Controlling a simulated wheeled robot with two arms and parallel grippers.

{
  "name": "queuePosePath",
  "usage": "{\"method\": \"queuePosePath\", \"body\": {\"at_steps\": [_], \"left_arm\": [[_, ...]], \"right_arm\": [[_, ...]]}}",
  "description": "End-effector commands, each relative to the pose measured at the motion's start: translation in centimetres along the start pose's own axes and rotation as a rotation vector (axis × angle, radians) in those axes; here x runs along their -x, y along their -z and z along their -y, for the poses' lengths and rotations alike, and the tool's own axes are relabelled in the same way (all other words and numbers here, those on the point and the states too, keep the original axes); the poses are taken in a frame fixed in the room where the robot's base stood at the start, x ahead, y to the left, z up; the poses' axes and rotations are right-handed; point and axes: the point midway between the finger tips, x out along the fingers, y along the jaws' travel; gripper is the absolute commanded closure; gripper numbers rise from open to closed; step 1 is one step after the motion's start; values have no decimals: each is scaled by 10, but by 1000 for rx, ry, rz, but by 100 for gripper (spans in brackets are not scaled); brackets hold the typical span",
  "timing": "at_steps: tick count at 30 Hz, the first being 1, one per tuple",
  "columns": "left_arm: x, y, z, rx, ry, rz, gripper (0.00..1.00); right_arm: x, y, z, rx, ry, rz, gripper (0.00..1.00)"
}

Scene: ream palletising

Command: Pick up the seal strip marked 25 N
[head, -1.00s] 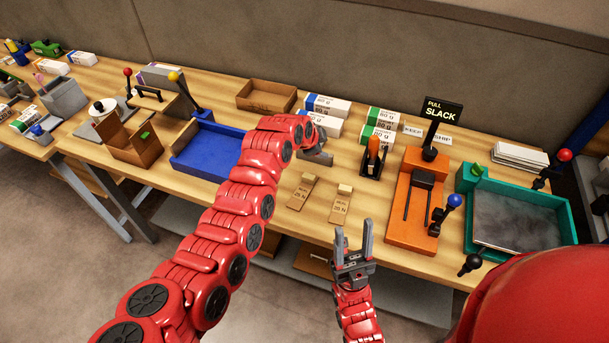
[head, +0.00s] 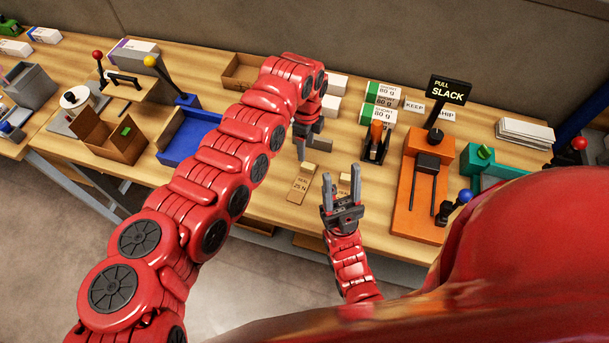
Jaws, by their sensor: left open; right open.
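A tan seal strip (head: 300,186) lies on the table with a small block at its far end. Its printed mark looks like 25 N. A second tan strip (head: 344,184) lies to its right, mostly hidden behind my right gripper, and its mark cannot be read. My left gripper (head: 312,152) is open and points down, just beyond the far end of the first strip, apart from it. My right gripper (head: 341,174) is open and empty, fingers pointing away from me, in front of the second strip.
An orange tensioner (head: 411,205) with a PULL SLACK sign (head: 450,90) stands to the right. A black holder with an orange handle (head: 375,142) is behind the strips. A blue tray (head: 172,142) and an open cardboard box (head: 112,140) are to the left. Labelled reams (head: 384,92) stand at the back.

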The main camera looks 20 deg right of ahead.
Motion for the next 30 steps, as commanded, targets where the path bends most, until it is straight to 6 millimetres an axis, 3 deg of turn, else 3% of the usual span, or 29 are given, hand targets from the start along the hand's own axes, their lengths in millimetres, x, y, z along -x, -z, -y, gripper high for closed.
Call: {"method": "queuePosePath", "body": {"at_steps": [2, 10, 16, 24, 30], "left_arm": [[-22, 2, 0, -3, 0, -2, 38], [-44, 3, -1, -1, 0, -2, 38], [-79, 3, -1, -1, 1, 0, 38], [-82, 3, 0, 0, 3, -1, 38], [-82, 3, -1, 0, 2, -1, 72]], "right_arm": [[10, -2, 0, 0, 0, 0, 50], [15, -2, 1, 0, 0, 0, 50], [33, -6, 2, 0, 0, 0, 50], [33, -6, 2, 0, 0, 0, 50], [33, -6, 2, 0, 0, 0, 50]]}}
